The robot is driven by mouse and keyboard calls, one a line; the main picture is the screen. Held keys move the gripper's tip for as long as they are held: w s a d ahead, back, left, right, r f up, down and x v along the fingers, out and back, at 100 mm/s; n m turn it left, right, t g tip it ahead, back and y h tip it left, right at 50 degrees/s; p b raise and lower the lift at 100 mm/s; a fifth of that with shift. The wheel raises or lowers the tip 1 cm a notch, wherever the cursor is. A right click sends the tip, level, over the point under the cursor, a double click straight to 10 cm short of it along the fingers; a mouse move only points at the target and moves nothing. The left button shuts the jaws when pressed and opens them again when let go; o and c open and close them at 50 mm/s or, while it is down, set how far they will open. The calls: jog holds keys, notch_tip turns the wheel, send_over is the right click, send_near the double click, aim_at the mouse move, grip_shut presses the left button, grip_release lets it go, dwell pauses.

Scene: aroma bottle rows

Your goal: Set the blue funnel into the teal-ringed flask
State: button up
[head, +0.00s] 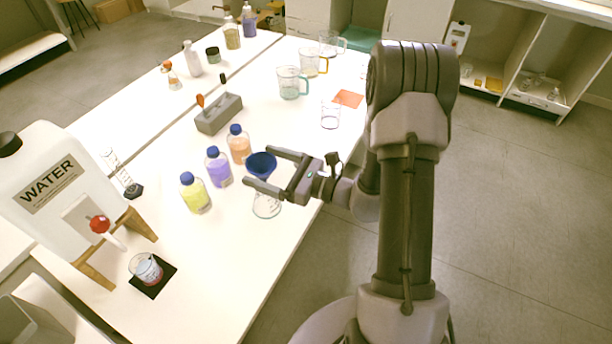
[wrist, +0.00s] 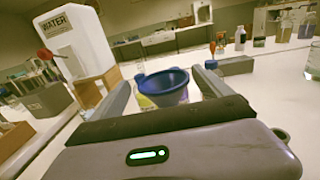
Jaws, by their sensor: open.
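The blue funnel (head: 261,162) stands upright, wide mouth up, directly above a clear flask (head: 266,207) with a teal tint near the front edge of the bench. My gripper (head: 259,167) is open, with one finger on each side of the funnel. In the wrist view the funnel (wrist: 165,87) sits between the two spread fingers, with a gap visible on the right side. The near finger hides the funnel's stem and the flask's neck in the head view, so how deep the stem sits cannot be seen.
Yellow (head: 195,193), purple (head: 218,168) and orange (head: 239,145) bottles with blue caps stand close left of the funnel. A grey block (head: 219,114) and clear beakers stand farther back. A white water tank (head: 62,190) stands at the left.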

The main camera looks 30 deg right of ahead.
jog(key=p+v, duration=0.3)
jog(key=v, duration=1.4)
jog(key=shift+p, duration=0.35)
jog(key=s+a+r+n+g+h, duration=0.1)
jog(key=s+a+r+n+g, duration=0.25)
jog(key=a+n+g, duration=0.3)
jog(key=s+a+r+n+g, duration=0.3)
jog(key=a+r+n+g, duration=0.25)
jog(key=a+n, duration=0.25)
jog(key=s+a+r+n+t+h, duration=0.1)
jog(key=s+r+n+t+h, duration=0.3)
jog(key=r+n+h, duration=0.4)
jog(key=shift+a+r+n+h, duration=0.2)
jog(key=shift+r+n+h, duration=0.1)
jog(key=shift+r+n, duration=0.25)
jog(key=shift+s, duration=0.15)
